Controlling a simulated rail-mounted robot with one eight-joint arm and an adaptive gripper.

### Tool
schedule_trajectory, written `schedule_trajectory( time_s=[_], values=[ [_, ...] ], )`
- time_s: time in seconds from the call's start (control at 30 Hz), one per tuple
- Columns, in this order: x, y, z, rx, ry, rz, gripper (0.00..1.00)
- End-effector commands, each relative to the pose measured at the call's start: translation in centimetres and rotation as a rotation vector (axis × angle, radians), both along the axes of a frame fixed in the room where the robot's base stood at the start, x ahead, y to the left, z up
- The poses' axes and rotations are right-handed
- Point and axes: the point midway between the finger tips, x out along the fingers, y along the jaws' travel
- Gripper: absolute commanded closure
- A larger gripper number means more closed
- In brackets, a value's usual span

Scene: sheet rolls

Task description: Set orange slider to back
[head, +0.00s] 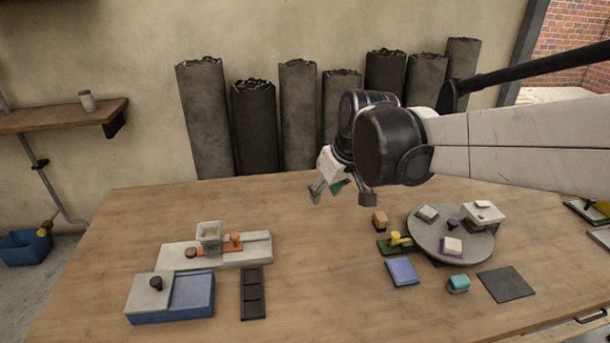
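The orange slider (222,247) lies on a pale flat base (258,250) at the left of the table. It has a raised orange knob (235,238) near the middle of the base and a darker orange knob (191,253) at its left. A small grey-beige open box (209,229) stands at the slider and hides part of it. My gripper (341,197) hangs above the rear middle of the table, right of the slider and well apart from it. Its two fingers are spread. A green patch shows between them; I cannot tell what it is.
A blue box (190,301) with a grey sliding lid (150,291) stands in front of the base. A dark tray (253,294) lies beside it. A round grey turntable (425,238) with small items is at the right. The middle of the table is clear. Dark rolls (300,120) stand behind.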

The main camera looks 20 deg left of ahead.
Motion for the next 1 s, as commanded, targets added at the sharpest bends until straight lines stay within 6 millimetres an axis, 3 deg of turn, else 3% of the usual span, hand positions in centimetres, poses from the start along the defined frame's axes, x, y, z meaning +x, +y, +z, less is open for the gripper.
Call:
schedule_trajectory(
  time_s=[0.03, 0.3, 0.5, 0.63, 0.83, 1.0],
  values=[
    [0.2, 2.5, -0.7, -0.004, 0.005, 0.045, 0.69],
    [-0.5, 14.0, -5.0, -0.024, 0.029, 0.266, 0.69],
    [-1.9, 19.8, -7.8, -0.034, 0.041, 0.380, 0.69],
    [-2.4, 21.4, -8.8, -0.038, 0.045, 0.413, 0.69],
    [-2.4, 22.2, -10.1, -0.039, 0.045, 0.421, 0.69],
    [-2.1, 23.2, -12.7, -0.039, 0.045, 0.420, 0.69]
  ],
)
